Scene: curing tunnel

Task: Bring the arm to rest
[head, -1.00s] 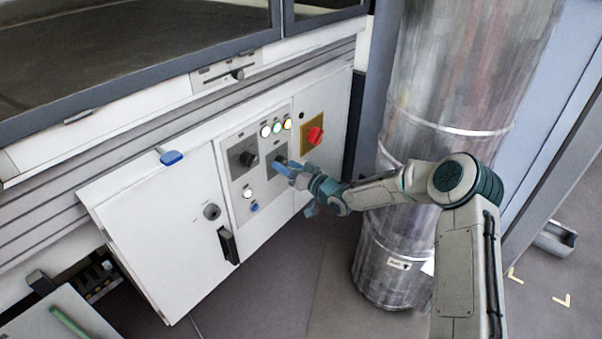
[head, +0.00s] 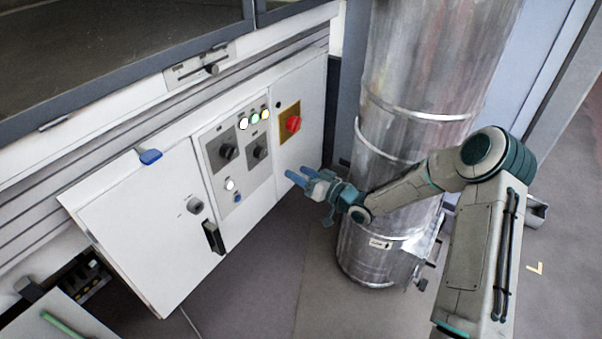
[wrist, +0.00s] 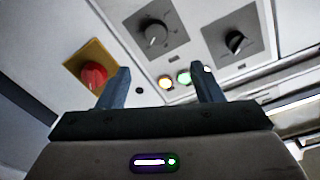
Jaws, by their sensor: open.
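My gripper (head: 296,178) is open and empty, its two blue fingers apart. In the head view it hangs in front of the white control cabinet, below the red knob, clear of the panel. In the wrist view my gripper (wrist: 160,88) faces the panel from close by, with lit lamps between and beyond the fingers. My arm is bent at the elbow and reaches left across the front of the metal duct.
The panel carries two black rotary knobs (head: 228,152), a red knob on a yellow plate (head: 293,123) and lit lamps (head: 254,118). A large metal duct (head: 420,90) stands close behind my arm. The floor (head: 270,290) below is open.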

